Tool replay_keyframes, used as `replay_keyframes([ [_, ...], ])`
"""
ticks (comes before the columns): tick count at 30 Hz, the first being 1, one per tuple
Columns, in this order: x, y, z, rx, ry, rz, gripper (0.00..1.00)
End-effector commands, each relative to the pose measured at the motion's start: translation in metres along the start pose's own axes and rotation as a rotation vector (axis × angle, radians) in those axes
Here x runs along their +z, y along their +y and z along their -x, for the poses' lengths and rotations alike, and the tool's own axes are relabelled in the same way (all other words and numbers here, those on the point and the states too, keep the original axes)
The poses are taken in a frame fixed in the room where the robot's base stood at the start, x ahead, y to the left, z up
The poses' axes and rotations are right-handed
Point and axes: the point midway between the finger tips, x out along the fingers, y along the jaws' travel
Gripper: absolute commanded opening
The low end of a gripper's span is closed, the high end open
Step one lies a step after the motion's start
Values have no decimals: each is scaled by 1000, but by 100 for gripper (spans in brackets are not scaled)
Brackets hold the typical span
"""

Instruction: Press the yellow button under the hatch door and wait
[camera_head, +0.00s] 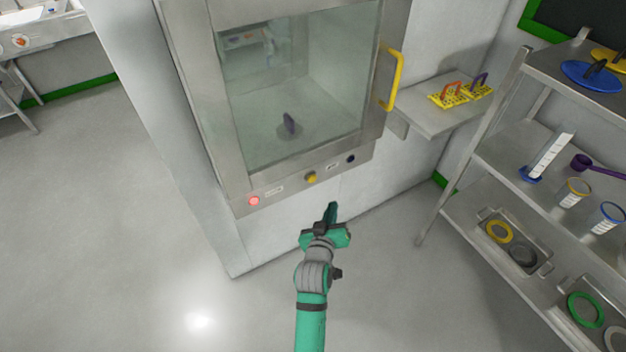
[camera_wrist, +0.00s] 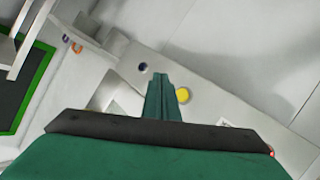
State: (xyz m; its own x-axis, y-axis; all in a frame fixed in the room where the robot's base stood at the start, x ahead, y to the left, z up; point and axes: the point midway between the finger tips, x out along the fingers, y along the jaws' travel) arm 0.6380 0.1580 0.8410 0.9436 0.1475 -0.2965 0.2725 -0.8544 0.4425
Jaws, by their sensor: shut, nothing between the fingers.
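The yellow button (camera_head: 311,177) sits on the metal panel under the glass hatch door (camera_head: 298,92). It also shows in the wrist view (camera_wrist: 183,95), just right of my fingertips. My gripper (camera_head: 331,208) is shut and empty, below and slightly right of the button in the head view. The fingers (camera_wrist: 160,80) point toward the panel; whether they touch it cannot be told. A red lit indicator (camera_head: 254,200) is at the panel's left and a dark round button (camera_head: 351,158) at its right. The door looks closed, with a dark-handled object (camera_head: 289,126) behind the glass.
A yellow door handle (camera_head: 392,80) sticks out on the door's right side. A small wall shelf (camera_head: 432,115) holds yellow pieces to the right. A metal rack (camera_head: 515,150) with cups, scoop and rings stands at the right. The floor to the left is clear.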

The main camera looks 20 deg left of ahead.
Motion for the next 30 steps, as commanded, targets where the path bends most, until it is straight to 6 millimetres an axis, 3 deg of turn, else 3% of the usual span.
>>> replay_keyframes([
  [11,-5,-4,-6,0,2,-1,0],
  [30,-41,-40,-56,1,1,-1,0],
])
